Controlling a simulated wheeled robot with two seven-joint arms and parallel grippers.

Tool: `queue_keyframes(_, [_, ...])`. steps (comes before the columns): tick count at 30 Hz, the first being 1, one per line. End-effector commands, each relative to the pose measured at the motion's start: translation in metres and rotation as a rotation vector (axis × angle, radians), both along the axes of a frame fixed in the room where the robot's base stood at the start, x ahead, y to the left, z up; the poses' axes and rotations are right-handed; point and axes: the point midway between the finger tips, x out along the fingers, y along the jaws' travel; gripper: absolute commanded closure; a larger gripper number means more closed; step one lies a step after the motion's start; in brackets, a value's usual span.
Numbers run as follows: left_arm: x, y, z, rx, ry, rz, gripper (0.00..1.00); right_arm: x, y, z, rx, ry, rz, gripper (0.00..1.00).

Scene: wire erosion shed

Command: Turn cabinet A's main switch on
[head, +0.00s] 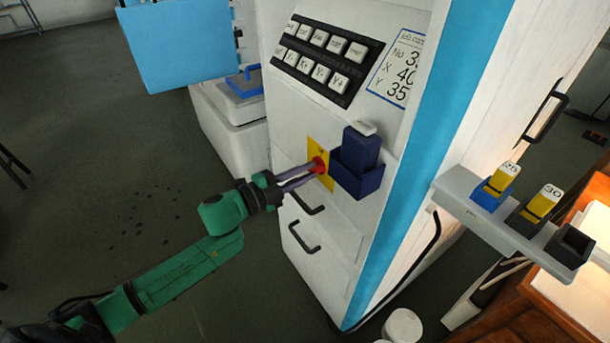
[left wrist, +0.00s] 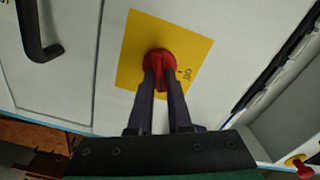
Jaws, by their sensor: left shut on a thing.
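The red main switch knob (head: 320,163) sits on a yellow plate (head: 314,147) on the front of the white and blue cabinet (head: 280,135). In the left wrist view the red knob (left wrist: 159,59) shows on its yellow plate (left wrist: 136,38), with small lettering, seemingly OFF, to its right. My left gripper (head: 310,172) is shut on the knob, its two fingers on either side of the knob's grip, as the left wrist view also shows (left wrist: 160,80). The fingers hide part of the knob. No letter naming the cabinet is readable. My right gripper is not in view.
A dark blue holder (head: 358,178) juts out just right of the plate. Black handles (head: 304,238) lie below, and a black keypad (head: 324,60) above. A shelf (head: 462,190) with coloured holders sticks out at right. The floor at left is mostly free.

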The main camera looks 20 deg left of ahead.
Motion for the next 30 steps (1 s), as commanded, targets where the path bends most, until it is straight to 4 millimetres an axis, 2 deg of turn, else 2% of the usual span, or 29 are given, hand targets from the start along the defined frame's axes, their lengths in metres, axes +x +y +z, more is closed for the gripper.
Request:
queue_keyframes(3, [0.000, 0.000, -0.004, 0.080, -0.066, -0.001, 1.00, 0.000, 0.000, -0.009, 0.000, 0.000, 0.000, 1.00])
queue_keyframes(15, [-0.001, -0.001, -0.005, 0.285, -0.234, -0.002, 1.00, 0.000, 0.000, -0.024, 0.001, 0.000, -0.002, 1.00])
queue_keyframes(30, [-0.001, -0.001, -0.004, 0.344, -0.282, -0.002, 1.00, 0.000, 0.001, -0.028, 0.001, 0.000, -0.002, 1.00])
